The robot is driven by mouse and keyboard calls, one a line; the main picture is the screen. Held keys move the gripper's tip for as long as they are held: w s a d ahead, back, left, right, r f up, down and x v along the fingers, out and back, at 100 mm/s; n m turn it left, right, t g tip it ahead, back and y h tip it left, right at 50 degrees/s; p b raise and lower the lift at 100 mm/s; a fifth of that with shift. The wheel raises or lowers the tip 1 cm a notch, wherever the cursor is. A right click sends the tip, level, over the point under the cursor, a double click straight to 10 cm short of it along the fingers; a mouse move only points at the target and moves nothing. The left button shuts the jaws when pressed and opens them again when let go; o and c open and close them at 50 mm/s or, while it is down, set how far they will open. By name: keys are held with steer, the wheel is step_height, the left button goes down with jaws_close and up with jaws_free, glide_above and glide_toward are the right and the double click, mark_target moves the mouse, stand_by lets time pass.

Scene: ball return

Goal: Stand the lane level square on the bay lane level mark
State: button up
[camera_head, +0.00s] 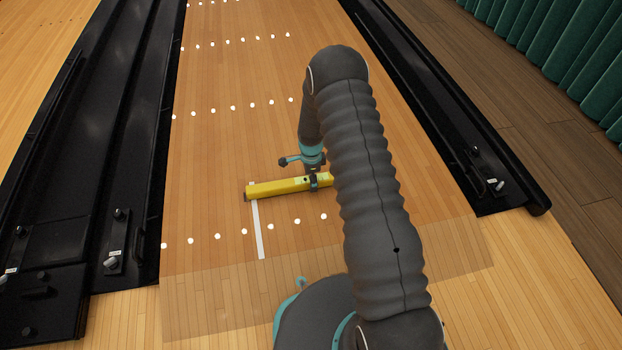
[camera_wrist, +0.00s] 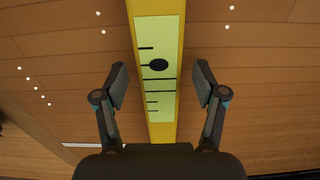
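The lane level is a long yellow bar (camera_head: 280,188) lying across the wooden lane, its right end partly hidden by my arm and gripper. A white strip (camera_head: 260,230), which looks like the bay lane level mark, runs roughly at right angles to the bar, which crosses its far end. My gripper (camera_head: 314,183) is over the right part of the bar. In the wrist view the bar (camera_wrist: 180,100), with its black-marked yellow-green face, runs between the two fingers of my gripper (camera_wrist: 170,75). The fingers are apart, with a gap on each side of the bar.
Rows of white dots (camera_head: 232,108) mark the lane (camera_head: 220,150). Black gutters with fittings (camera_head: 112,262) border it on the left, and another black gutter (camera_head: 470,165) on the right. A green curtain (camera_head: 570,50) stands at the far right. The lane beyond the level is clear.

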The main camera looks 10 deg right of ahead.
step_height(320, 180, up, 12)
stand_by(0.6)
